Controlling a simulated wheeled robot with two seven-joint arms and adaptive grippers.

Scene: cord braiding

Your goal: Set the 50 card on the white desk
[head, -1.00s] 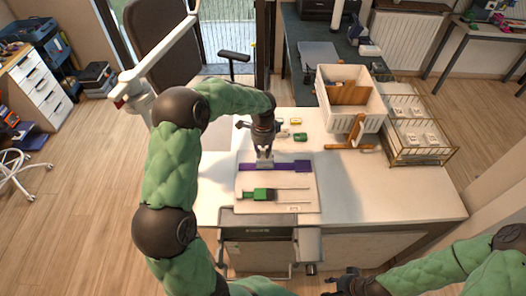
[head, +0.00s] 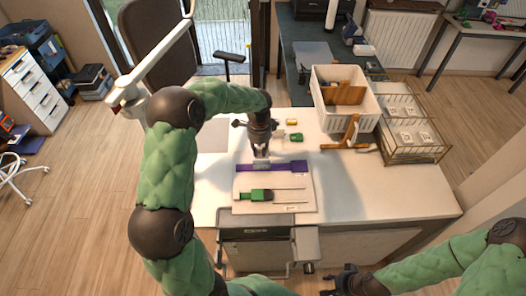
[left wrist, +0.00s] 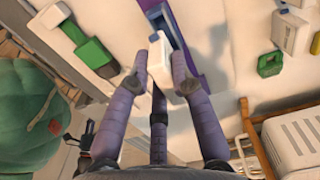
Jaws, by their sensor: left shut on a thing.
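My left gripper (head: 261,158) points down over the purple bar (head: 290,167) on the pale board (head: 275,207). In the left wrist view its fingers (left wrist: 158,82) are shut on a small white block (left wrist: 159,55) at the bar's blue slot. I cannot tell whether the block touches the bar. A small white card (head: 292,208) with dark marks lies at the board's lower edge; the marks are too small to read as 50. The white desk (head: 400,195) lies under the board. My right gripper (head: 335,283) is low at the front, apart from the desk; its fingers are unclear.
A green-handled tool (head: 257,195) lies on the board. Green (head: 296,137) and yellow (head: 292,121) blocks lie behind it. A brown wooden stand (head: 350,135), a white crate (head: 352,117) and a wire rack (head: 412,150) are at the right. The desk's right front is clear.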

